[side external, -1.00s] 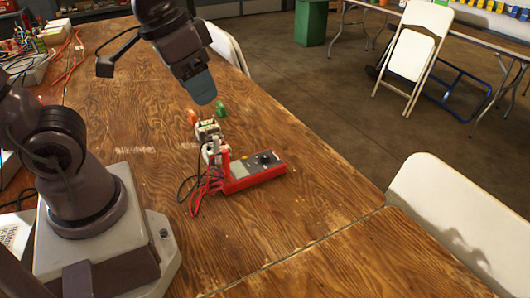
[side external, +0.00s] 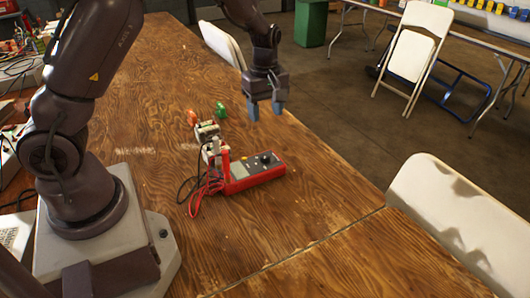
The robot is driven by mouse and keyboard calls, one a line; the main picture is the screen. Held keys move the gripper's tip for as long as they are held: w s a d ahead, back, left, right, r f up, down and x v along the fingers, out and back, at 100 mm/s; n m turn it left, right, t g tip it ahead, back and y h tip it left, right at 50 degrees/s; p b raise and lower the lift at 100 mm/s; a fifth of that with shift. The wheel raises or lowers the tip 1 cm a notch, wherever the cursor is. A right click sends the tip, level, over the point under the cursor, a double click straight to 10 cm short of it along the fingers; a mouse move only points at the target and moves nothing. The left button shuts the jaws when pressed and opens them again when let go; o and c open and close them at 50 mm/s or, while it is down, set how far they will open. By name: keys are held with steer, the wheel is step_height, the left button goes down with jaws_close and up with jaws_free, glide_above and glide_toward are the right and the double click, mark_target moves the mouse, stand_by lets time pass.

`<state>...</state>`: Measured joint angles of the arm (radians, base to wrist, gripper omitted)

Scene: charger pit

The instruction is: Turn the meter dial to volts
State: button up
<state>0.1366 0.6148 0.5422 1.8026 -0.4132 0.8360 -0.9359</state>
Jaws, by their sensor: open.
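The red meter (side external: 252,172) lies on the wooden table, with a grey screen on its left part. Its black dial (side external: 265,158) is on the right part of its face; the dial's setting is too small to read. Red and black leads (side external: 203,187) are gathered at the meter's left end. My gripper (side external: 266,110) is open and empty, pointing down, above and beyond the meter and apart from it.
Small blocks (side external: 207,133) stand just behind the meter, with an orange item (side external: 192,117) and a green item (side external: 220,109) beyond them. White chairs (side external: 447,215) stand along the table's right edge. The table (side external: 310,215) in front of the meter is clear.

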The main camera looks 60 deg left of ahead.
mark_target(265, 156)
step_height(265, 156, down, 13)
steer(key=shift+f, duration=0.1)
stand_by(0.4)
steer(key=c, duration=0.9)
steer(key=m, duration=0.5)
steer(key=shift+m, duration=0.4)
steer(key=m, duration=0.5)
steer(key=shift+m, duration=0.4)
